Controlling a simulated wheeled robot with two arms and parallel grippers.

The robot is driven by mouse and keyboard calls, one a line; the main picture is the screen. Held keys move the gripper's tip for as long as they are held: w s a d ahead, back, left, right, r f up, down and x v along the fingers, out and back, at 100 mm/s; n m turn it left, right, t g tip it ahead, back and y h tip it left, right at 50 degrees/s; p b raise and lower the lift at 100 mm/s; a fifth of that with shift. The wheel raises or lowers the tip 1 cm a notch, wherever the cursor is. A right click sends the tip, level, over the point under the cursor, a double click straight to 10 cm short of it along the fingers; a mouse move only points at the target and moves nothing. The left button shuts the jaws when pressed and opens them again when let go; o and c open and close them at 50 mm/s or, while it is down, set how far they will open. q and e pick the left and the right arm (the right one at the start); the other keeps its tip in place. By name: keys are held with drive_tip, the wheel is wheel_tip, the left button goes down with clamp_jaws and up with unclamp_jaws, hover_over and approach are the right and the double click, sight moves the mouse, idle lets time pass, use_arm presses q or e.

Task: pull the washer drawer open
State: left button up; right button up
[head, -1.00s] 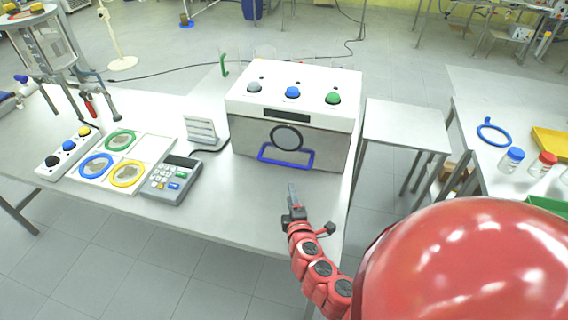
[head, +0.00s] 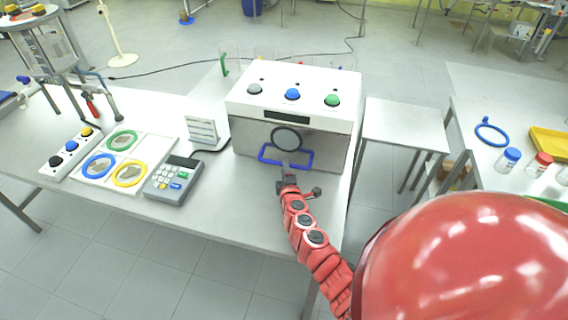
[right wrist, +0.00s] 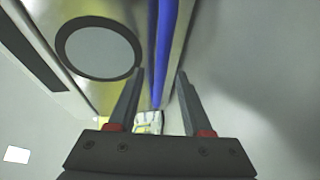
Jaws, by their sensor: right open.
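The washer (head: 292,110) is a white-topped box with a grey front, a round dark window and grey, blue and green knobs on top. Its drawer handle (head: 304,166) is a blue bar low on the front; the drawer looks shut. My right gripper (head: 286,167) is at the handle's middle. In the right wrist view the jaws (right wrist: 157,85) are apart, and the blue handle (right wrist: 165,45) runs between the fingertips, with clear space to the fingers. The round window (right wrist: 100,52) shows beside it. My left gripper does not show.
A grey keypad device (head: 173,178) and a small white display stand (head: 203,131) are left of the washer. Coloured rings on white plates (head: 130,173) lie further left. The table in front of the washer is clear apart from my right arm.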

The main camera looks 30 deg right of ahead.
drive_tip(key=shift+w+d+f, duration=0.15)
drive_tip(key=shift+w+d, duration=0.25)
drive_tip(key=shift+w, duration=0.1)
drive_tip(key=shift+x, duration=0.85)
clamp_jaws()
idle(0.5)
